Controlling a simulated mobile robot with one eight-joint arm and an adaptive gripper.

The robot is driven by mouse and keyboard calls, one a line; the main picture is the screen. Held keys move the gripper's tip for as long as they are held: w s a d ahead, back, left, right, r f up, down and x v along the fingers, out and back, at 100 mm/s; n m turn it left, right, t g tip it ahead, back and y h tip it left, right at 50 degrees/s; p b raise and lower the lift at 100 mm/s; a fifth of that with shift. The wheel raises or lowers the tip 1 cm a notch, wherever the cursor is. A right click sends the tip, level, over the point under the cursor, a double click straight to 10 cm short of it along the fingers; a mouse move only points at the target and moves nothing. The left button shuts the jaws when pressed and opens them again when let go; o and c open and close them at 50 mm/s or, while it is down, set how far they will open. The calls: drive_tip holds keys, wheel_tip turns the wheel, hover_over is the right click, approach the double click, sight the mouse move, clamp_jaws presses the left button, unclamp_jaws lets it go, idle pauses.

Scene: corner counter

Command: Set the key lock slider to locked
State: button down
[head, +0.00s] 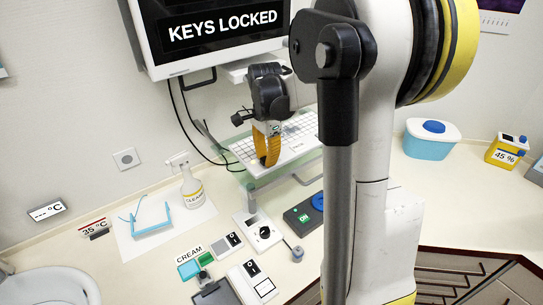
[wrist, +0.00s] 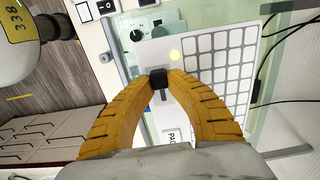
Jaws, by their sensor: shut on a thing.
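The white keyboard (head: 300,132) lies on a raised glass shelf; it also shows in the wrist view (wrist: 200,43). My gripper (wrist: 160,80) is shut on this knob, one yellow finger on each side. In the head view my gripper (head: 268,160) points down at the keyboard and hides the knob. The monitor (head: 215,30) reads "KEYS LOCKED". A pale yellow round spot (wrist: 175,55) shows on the panel near the knob.
The glass shelf (head: 236,165) stands on the counter under the keyboard. A spray bottle (head: 191,188), switch panels (head: 254,287) and a dark box with a green ON label (head: 303,217) stand around it. Black cables hang behind. A blue tub (head: 430,146) stands at right.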

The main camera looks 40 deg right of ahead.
sight(265, 158)
drive_tip(key=shift+a, duration=0.15)
drive_tip(key=c, duration=1.3)
unclamp_jaws()
drive_tip(key=shift+a, duration=0.15)
drive_tip(key=shift+r, duration=0.1)
wheel_tip(265, 158, up, 12)
